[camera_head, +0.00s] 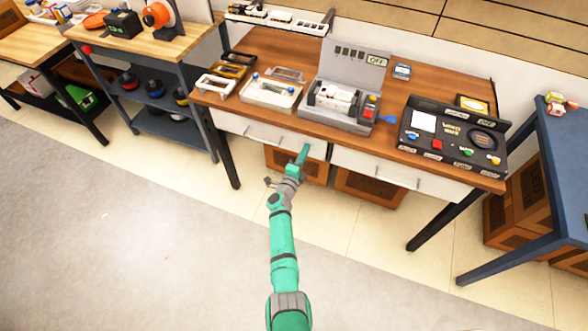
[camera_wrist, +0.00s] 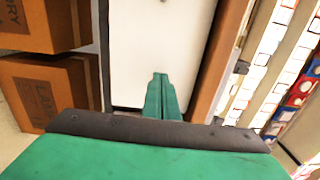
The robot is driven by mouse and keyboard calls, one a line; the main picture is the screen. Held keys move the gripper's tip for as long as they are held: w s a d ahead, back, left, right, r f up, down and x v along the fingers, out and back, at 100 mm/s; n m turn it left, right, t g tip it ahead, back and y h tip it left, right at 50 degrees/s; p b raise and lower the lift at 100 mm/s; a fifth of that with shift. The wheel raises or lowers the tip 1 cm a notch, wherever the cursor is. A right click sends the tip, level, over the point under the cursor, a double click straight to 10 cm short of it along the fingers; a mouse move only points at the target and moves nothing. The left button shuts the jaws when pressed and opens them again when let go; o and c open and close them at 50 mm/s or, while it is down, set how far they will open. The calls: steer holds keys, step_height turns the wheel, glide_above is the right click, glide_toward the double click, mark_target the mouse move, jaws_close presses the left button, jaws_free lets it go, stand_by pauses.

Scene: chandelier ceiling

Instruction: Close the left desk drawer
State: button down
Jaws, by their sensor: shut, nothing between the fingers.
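The wooden desk (camera_head: 275,45) has two white drawers side by side under its top. The left drawer (camera_head: 232,123) has a thin metal handle on its front, and I see no clear gap showing how far it stands out. The right drawer (camera_head: 352,160) has a similar handle. My green gripper (camera_head: 305,150) is in front of the right end of the left drawer, with its fingers together and empty. In the wrist view, the closed fingertips (camera_wrist: 160,76) point at a white drawer front (camera_wrist: 150,35). Whether they touch it I cannot tell.
Brown cardboard boxes (camera_head: 370,188) stand under the desk; they also show in the wrist view (camera_wrist: 45,85). The desktop holds a grey machine (camera_head: 345,60), a black control panel (camera_head: 453,130) and trays. A blue table (camera_head: 560,140) stands at right. The floor in front is clear.

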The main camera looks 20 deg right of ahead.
steer(key=v, duration=1.3)
steer(key=shift+a, duration=0.3)
steer(key=shift+f, duration=0.1)
steer(key=s+a+r+n+t+y, duration=0.1)
steer(key=s+a+n+t+y, duration=0.4)
steer(key=s+n, duration=0.7)
steer(key=s+a+r+n+g+y, duration=0.1)
steer(key=s+a+r+n, duration=0.4)
steer(key=s, duration=0.5)
steer(key=s+a+r+n+y, duration=0.4)
steer(key=s+a+r+n, duration=0.1)
steer(key=s, duration=0.6)
steer(key=s+a+r+n+g+y, duration=0.1)
steer(key=s+a+r+n, duration=0.4)
steer(key=s, duration=0.6)
steer(key=shift+a+r+g+y, duration=0.3)
steer(key=shift+a+r+y, duration=0.35)
steer(key=shift+y, duration=0.25)
steer(key=shift+s+f, duration=0.1)
